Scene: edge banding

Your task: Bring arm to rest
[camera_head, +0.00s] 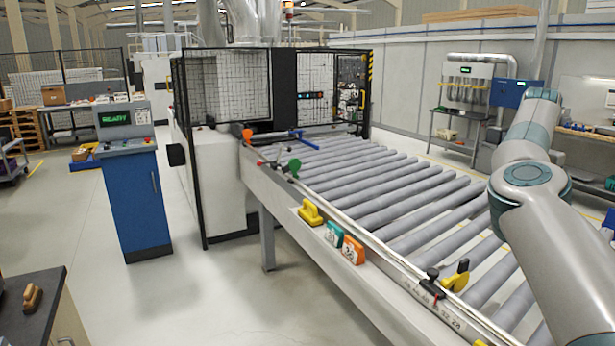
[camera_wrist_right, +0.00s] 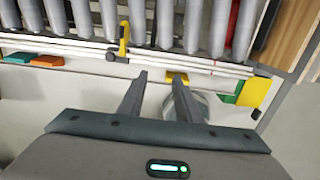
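My right arm (camera_head: 535,190) comes in from the right in the head view and reaches over the roller conveyor (camera_head: 390,190). Its gripper is outside that view. In the right wrist view my right gripper (camera_wrist_right: 160,80) has its two fingers apart with nothing held between them. The fingers point toward the conveyor's front rail (camera_wrist_right: 200,62), close to a small yellow piece (camera_wrist_right: 177,76). I cannot tell whether a finger touches it. My left arm and left gripper are not in either view.
A caged machine (camera_head: 270,90) stands at the far end. A blue console (camera_head: 135,200) reads READY. Floor (camera_head: 200,300) left of the conveyor is clear.

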